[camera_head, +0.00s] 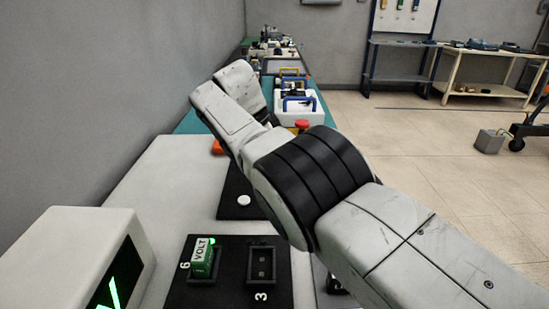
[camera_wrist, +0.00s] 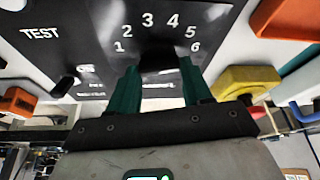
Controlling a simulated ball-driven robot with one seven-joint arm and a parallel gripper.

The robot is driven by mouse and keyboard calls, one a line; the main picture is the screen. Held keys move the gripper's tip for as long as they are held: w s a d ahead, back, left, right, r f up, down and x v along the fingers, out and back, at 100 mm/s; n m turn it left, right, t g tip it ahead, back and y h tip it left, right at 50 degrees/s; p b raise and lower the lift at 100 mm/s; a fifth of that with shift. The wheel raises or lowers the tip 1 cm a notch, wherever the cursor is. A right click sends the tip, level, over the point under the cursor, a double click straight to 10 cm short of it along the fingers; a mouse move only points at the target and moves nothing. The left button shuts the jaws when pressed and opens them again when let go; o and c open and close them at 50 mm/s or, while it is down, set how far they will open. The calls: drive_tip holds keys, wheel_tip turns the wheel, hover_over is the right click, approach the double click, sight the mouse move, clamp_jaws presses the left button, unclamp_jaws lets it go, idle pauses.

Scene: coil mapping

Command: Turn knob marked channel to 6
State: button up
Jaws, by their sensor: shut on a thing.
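In the wrist view a dark panel (camera_wrist: 75,20) carries white numbers 1 to 6 in an arc, with TEST printed to the left. A black knob (camera_wrist: 158,58) sits below the arc, dark against the panel. The two green fingers of my gripper (camera_wrist: 158,84) stand on either side of it and are shut on it. The left finger is below 1 and the right finger is below 6. The knob's pointer cannot be made out, and no channel marking is readable. In the head view my arm hides the gripper and the knob.
In the wrist view a yellow part (camera_wrist: 248,82) lies close right of the fingers. A small black lever (camera_wrist: 62,86) is to the left. In the head view a green VOLT piece (camera_head: 203,258) and a display box (camera_head: 75,245) stand in front.

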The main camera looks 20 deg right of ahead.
drive_tip(key=shift+r, duration=0.1)
drive_tip(key=o, duration=1)
drive_tip(key=shift+o, duration=0.2)
drive_tip(key=p+v, duration=0.9)
drive_tip(key=v, duration=0.1)
drive_tip(key=shift+r, duration=0.35)
drive_tip(key=shift+a, duration=0.1)
